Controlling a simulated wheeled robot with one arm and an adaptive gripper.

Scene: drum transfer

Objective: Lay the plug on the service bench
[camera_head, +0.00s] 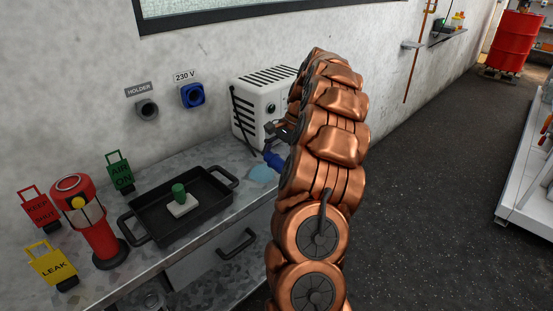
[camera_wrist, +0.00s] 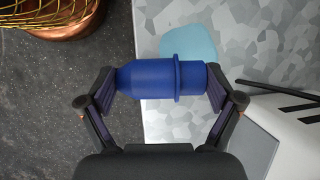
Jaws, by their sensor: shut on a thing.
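The plug (camera_wrist: 150,78) is blue with a raised collar. In the wrist view it lies crosswise between the fingers of my gripper (camera_wrist: 162,92), which is shut on it from both ends. In the head view the plug (camera_head: 273,158) shows just left of my arm, which hides part of my gripper (camera_head: 281,132). The service bench (camera_head: 212,150) has a grey mottled top along the wall; it also shows in the wrist view (camera_wrist: 285,40). From the wrist, the plug spans the bench's edge, partly over dark floor. Its height above the bench is hard to tell.
A light blue round patch (camera_head: 262,174) lies on the bench near the plug. A white vented box (camera_head: 257,97) with a black cable stands behind. A black tray (camera_head: 216,199), a red device (camera_head: 101,232) and coloured tags stand left. A blue wall socket (camera_head: 192,95) is above.

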